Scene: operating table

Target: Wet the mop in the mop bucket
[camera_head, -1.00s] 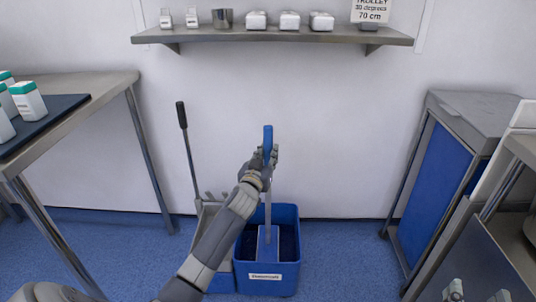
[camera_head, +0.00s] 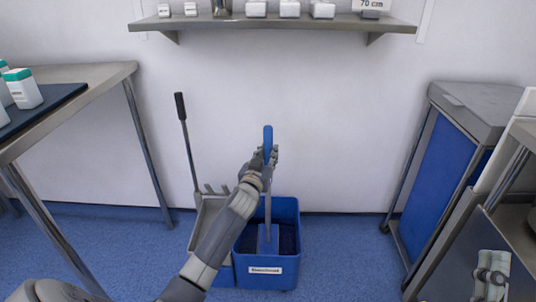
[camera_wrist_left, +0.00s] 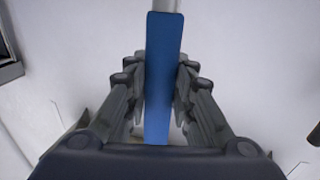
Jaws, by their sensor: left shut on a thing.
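The mop (camera_head: 268,238) stands upright with its blue head down inside the blue bucket (camera_head: 267,281). The bucket carries a white label on its front, and its dark inside shows around the mop head. My left gripper (camera_head: 266,157) is shut on the blue top of the mop handle. In the left wrist view the blue grip (camera_wrist_left: 162,75) lies between the two fingers. My right gripper (camera_head: 490,277) is at the lower right, away from the mop; its fingers are too small and unclear to read.
A grey wringer with a dark-topped lever (camera_head: 188,145) stands left of the bucket. A steel table (camera_head: 100,85) with white bottles is at the left. A blue-sided trolley (camera_head: 432,190) stands at the right. A wall shelf (camera_head: 270,24) holds small containers.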

